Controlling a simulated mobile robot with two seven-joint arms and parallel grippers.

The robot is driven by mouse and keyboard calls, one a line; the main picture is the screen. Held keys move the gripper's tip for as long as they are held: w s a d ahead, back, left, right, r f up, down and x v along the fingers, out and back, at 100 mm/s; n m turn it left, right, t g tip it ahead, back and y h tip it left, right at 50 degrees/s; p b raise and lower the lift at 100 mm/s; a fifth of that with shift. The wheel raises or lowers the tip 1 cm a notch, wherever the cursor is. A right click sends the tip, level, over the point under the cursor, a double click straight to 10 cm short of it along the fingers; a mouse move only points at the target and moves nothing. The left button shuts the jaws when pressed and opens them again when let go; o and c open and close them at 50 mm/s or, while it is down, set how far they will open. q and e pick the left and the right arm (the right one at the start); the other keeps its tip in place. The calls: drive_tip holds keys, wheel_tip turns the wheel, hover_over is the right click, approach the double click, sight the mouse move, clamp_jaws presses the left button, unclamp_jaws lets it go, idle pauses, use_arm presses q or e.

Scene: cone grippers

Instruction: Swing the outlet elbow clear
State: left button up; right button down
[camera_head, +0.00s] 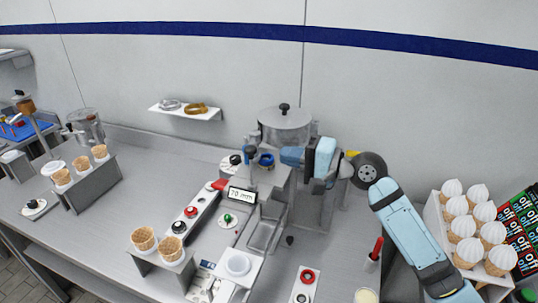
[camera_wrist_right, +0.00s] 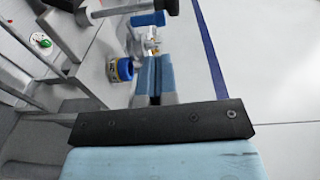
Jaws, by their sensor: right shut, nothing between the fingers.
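My right gripper (camera_head: 284,157) comes in from the right at the machine with the lidded metal hopper (camera_head: 285,126). Its blue fingers (camera_wrist_right: 153,75) are together and empty. Just left of the fingertips is a fitting with a blue ring (camera_head: 266,159); it also shows in the wrist view (camera_wrist_right: 122,69), left of the fingers and apart from them. A dark blue knob (camera_head: 250,152) stands beside it. In the wrist view a blue handle (camera_wrist_right: 148,19) lies beyond the fingertips. I cannot tell for certain which part is the outlet elbow. My left gripper is not in view.
A display reading "70 mm" (camera_head: 242,195) stands left of the machine. Cones stand in holders at front left (camera_head: 170,248) and far left (camera_head: 83,172). A rack (camera_head: 437,217) of white-topped cones is at right. A wall shelf (camera_head: 184,111) holds rings.

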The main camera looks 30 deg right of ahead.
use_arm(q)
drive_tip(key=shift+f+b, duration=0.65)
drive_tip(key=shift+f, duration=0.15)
use_arm(e)
drive_tip(key=v, duration=0.7)
drive_tip(key=shift+s, duration=0.1)
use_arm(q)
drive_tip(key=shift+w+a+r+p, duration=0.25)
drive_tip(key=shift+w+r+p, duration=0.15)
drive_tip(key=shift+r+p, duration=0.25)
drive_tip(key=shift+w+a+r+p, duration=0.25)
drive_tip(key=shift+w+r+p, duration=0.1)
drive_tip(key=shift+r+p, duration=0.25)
use_arm(e)
drive_tip(key=w+d+r+n+g+y, duration=0.2)
drive_tip(key=w+d+r+n+g, duration=0.1)
drive_tip(key=w+d+n+g, duration=0.2)
drive_tip(key=w+n+g, duration=0.2)
drive_tip(key=w+g, duration=0.2)
drive_tip(key=g, duration=0.1)
drive_tip(key=shift+d+r+y, duration=0.2)
drive_tip(key=shift+r+y, duration=0.1)
drive_tip(key=shift+r, duration=0.05)
drive_tip(key=shift+a, duration=0.1)
